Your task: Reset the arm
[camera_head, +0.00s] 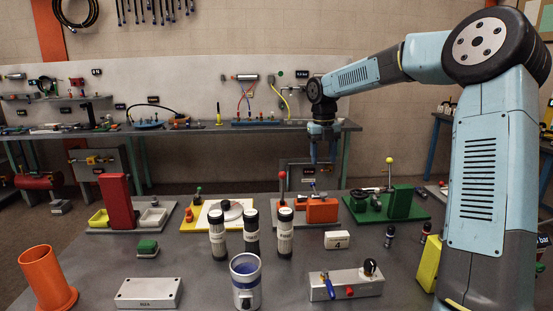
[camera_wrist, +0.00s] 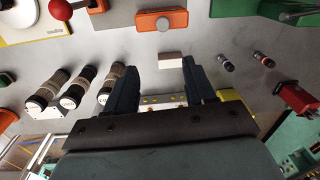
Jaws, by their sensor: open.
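My arm (camera_head: 485,180) is light blue and dark grey. It reaches in from the right of the head view and bends down over the middle of the table. My gripper (camera_head: 323,155) points downward above the grey table (camera_head: 200,267), beyond the three dark-banded cylinders. In the wrist view my gripper (camera_wrist: 160,75) has its two dark fingers spread apart with nothing between them. A small white block (camera_wrist: 172,60) lies on the table below, past the fingertips in that view.
Three upright cylinders (camera_head: 251,232), a metal cup (camera_head: 246,282), an orange tube (camera_head: 47,278) and a valve block (camera_head: 346,284) stand on the near table. A red lever ball (camera_head: 282,174) and a yellow one (camera_head: 389,160) rise near my gripper. A back bench (camera_head: 170,131) holds hoses.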

